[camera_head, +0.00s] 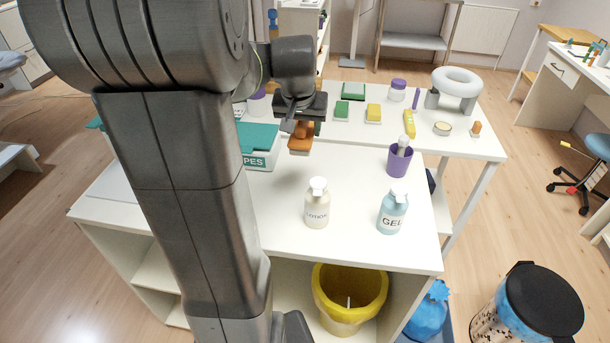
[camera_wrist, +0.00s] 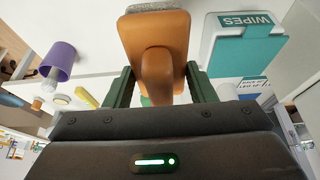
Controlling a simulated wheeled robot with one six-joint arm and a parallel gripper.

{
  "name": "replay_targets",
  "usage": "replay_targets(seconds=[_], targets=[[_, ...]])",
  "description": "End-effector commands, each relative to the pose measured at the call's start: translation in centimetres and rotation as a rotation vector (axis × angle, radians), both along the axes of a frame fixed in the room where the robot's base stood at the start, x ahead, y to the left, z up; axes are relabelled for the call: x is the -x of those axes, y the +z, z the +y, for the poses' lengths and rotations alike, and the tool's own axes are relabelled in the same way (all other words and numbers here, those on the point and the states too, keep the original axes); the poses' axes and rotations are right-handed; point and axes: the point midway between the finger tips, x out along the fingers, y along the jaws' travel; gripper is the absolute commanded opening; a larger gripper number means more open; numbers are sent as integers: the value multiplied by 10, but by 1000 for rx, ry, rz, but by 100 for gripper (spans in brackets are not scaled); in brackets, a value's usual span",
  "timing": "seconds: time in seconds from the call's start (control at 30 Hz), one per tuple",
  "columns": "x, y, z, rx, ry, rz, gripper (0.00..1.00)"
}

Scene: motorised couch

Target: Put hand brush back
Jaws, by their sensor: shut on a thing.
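The hand brush (camera_head: 300,142) is orange with a knob-like handle. My gripper (camera_head: 303,122) is shut on its handle and holds it above the white cabinet top, beside the wipes box. In the wrist view the brush (camera_wrist: 154,40) fills the upper middle, its handle between the two green fingers of my gripper (camera_wrist: 158,88). The brush looks clear of the surface, but the exact gap cannot be told.
A wipes box (camera_head: 262,158) stands close left of the brush. A lotion bottle (camera_head: 317,208), a gel bottle (camera_head: 392,213) and a purple cup (camera_head: 400,161) stand on the cabinet. The table behind (camera_head: 455,143) holds several small items and a grey ring. The cabinet top's middle is clear.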

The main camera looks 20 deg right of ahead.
Motion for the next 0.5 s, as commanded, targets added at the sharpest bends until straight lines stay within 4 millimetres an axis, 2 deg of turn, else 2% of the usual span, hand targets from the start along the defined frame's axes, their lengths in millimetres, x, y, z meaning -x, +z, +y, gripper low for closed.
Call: replay_targets(seconds=[0.3, 0.5], targets=[[2, -83, 1, -3, 1, 8, 22], [1, -119, 0, -1, 0, 4, 22]])
